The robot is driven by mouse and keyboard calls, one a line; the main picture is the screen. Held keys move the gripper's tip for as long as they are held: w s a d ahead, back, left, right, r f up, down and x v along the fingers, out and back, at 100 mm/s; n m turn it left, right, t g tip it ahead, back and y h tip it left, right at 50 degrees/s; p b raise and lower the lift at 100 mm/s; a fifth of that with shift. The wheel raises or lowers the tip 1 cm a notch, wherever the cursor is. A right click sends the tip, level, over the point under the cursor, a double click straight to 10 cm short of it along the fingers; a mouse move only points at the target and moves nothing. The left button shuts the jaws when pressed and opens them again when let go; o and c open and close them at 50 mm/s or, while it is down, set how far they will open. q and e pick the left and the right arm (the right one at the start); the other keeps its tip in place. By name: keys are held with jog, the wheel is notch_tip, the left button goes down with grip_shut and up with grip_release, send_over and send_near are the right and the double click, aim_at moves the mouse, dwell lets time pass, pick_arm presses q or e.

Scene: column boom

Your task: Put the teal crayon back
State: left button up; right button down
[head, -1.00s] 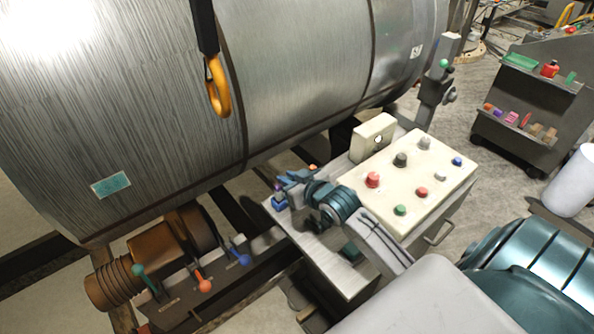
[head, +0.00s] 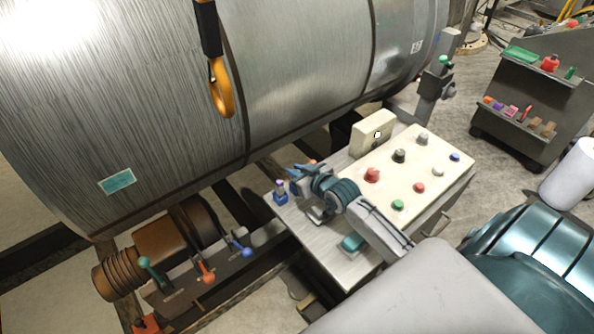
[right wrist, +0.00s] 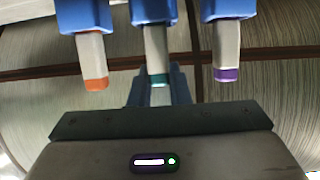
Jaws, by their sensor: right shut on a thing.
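Three pale crayons with coloured ends stand in a row of blue holders, shown inverted in the right wrist view. They are the orange crayon (right wrist: 95,75), the teal crayon (right wrist: 157,50) in the middle and the purple crayon (right wrist: 227,60). My right gripper (right wrist: 159,82) is shut on the teal crayon near its teal end. The teal crayon lines up with the middle blue holder (right wrist: 153,12) and appears to enter it; its depth is unclear. In the head view my right gripper (head: 303,174) hides the teal crayon. My left gripper is out of view.
The holders stand on a metal bench (head: 312,240) beside a cream button panel (head: 420,175). A teal block (head: 352,243) lies near my right arm. A large metal drum (head: 140,90) rises behind, with a yellow hook (head: 221,92) hanging in front.

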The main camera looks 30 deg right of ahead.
jog(key=c, duration=1.4)
grip_release()
jog(key=shift+o, duration=0.2)
jog(key=v, duration=1)
jog(key=shift+s+r+b, duration=0.15)
jog(key=shift+s+b, duration=0.15)
jog(key=shift+s+r, duration=0.3)
jog(key=shift+s, duration=0.35)
